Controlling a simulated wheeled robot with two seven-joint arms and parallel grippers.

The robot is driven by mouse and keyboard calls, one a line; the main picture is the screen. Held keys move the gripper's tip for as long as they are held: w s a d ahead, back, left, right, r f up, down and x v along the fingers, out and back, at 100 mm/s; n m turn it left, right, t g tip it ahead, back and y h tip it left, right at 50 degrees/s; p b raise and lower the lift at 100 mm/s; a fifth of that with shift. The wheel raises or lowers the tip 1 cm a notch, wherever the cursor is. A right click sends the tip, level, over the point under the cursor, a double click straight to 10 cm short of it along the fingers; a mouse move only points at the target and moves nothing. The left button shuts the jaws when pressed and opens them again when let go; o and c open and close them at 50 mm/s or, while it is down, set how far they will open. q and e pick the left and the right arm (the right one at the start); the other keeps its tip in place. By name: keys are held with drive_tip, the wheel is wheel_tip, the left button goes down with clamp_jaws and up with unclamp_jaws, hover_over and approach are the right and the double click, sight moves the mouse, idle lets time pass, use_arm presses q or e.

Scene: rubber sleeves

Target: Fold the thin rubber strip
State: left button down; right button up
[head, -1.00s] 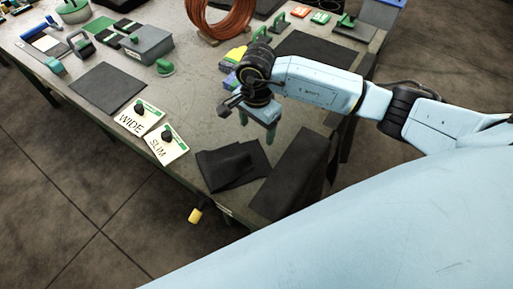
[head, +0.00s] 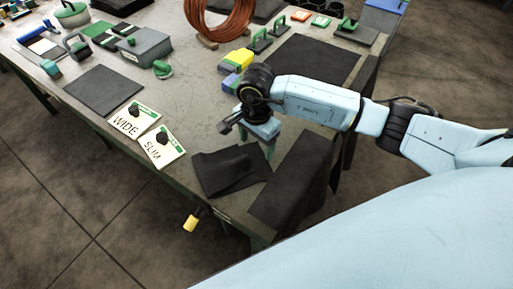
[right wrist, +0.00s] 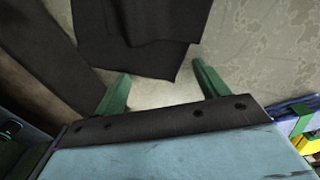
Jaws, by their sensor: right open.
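A black rubber strip (head: 222,172) lies near the table's front edge, with part of it lying over itself, so it looks partly folded. It also shows at the top of the right wrist view (right wrist: 136,40), with a corner just beyond the fingertips. My right gripper (head: 270,153) is just to the right of the strip, pointing down. In the right wrist view its green fingers (right wrist: 162,80) are apart with only bare table between them. Whether the fingertips touch the table is not clear. My left gripper is not in view.
A larger dark sheet (head: 296,185) hangs over the table's edge right of the strip. Signs reading WIDE (head: 127,124) and SLIM (head: 153,148) stand to the left. A flat black mat (head: 104,89), a grey box (head: 146,47) and a copper coil (head: 218,18) lie farther back.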

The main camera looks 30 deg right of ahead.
drive_tip(key=shift+s+f, duration=0.15)
drive_tip(key=shift+f, duration=0.05)
clamp_jaws()
idle(0.6)
